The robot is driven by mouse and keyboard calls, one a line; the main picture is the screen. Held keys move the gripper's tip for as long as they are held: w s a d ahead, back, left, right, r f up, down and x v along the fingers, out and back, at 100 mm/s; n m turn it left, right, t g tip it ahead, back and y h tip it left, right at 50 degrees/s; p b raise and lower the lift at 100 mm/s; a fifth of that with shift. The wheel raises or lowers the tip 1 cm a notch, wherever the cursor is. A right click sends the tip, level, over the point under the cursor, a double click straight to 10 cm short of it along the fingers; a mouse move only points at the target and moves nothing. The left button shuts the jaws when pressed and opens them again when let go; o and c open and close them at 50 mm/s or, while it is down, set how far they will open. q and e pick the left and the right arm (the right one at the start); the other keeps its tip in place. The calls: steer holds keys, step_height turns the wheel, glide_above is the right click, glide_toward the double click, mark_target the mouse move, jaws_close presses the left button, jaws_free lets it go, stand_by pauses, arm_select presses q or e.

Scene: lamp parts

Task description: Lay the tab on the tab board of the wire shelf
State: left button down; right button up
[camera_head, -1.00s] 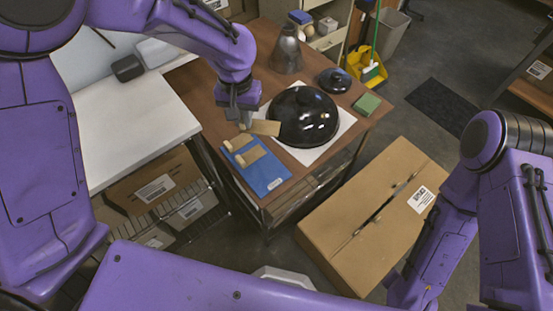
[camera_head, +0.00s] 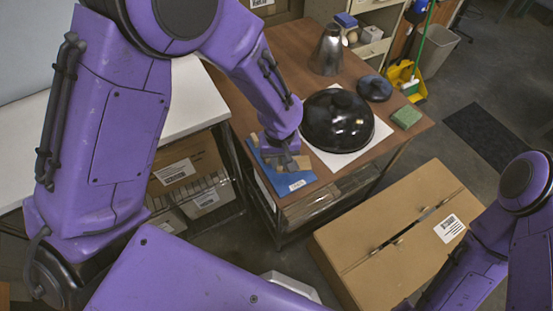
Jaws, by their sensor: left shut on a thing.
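The blue tab board (camera_head: 284,182) with a white label lies at the left front corner of the brown table. My left gripper (camera_head: 286,161) is low over the board and shut on a tan tab (camera_head: 301,162), whose end shows at the right of the jaws. Another tan piece (camera_head: 258,140) shows by the far left part of the board, partly behind my left arm. The arm and gripper hide much of the board, and I cannot tell whether the held tab touches it. My right arm shows at the right, with its gripper out of view.
A black dome (camera_head: 337,121) on a white sheet stands just right of the board. A large cardboard box (camera_head: 395,240) stands in front, right.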

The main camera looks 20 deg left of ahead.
arm_select(q)
steer(key=f, duration=0.1)
steer(key=a+f, duration=0.1)
steer(key=f, duration=0.2)
steer(key=shift+w+a+f+p, duration=0.3)
steer(key=shift+w+p, duration=0.05)
steer(key=shift+p, duration=0.05)
steer(key=shift+f, duration=0.35)
steer(key=shift+f, duration=0.15)
steer(key=c, duration=1.1)
jaws_free()
step_height(320, 180, up, 12)
steer(key=shift+r, duration=0.2)
